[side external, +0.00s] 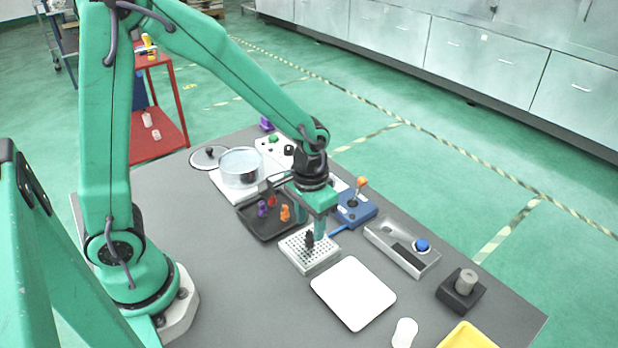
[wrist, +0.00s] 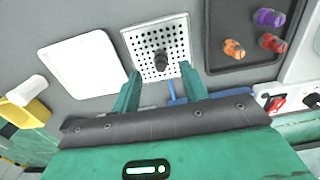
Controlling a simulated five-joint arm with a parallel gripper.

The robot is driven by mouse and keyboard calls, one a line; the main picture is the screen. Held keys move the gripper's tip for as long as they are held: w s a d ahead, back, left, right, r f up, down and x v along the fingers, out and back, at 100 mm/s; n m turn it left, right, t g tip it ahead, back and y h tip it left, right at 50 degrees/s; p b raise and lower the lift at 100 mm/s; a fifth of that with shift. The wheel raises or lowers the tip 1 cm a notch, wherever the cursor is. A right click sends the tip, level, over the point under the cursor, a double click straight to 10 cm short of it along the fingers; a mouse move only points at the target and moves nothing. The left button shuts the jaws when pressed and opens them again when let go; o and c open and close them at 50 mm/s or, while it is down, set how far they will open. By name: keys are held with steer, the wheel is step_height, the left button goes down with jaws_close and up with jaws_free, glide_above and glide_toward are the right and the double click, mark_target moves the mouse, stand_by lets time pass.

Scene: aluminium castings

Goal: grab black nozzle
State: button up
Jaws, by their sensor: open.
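The black nozzle (side external: 309,240) stands upright on a light perforated block (side external: 323,263) in the middle of the table. In the wrist view the nozzle (wrist: 161,62) shows near the middle of the perforated block (wrist: 136,42). My gripper (side external: 311,224) is open and empty above the block. In the wrist view its two green fingers (wrist: 160,73) are apart, one to each side of the nozzle and a little short of it. I see no contact between the fingers and the nozzle.
A black tray (side external: 263,233) with purple, red and orange nozzles is beside the block. A white plate (side external: 353,293) lies on its other side. A blue joystick box (side external: 354,208), a grey casting with a blue button (side external: 402,247) and a clear pot (side external: 241,168) stand nearby.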

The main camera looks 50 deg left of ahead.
mark_target(310, 232)
steer(key=shift+f, duration=2.1)
steer(key=shift+c, duration=0.2)
jaws_close()
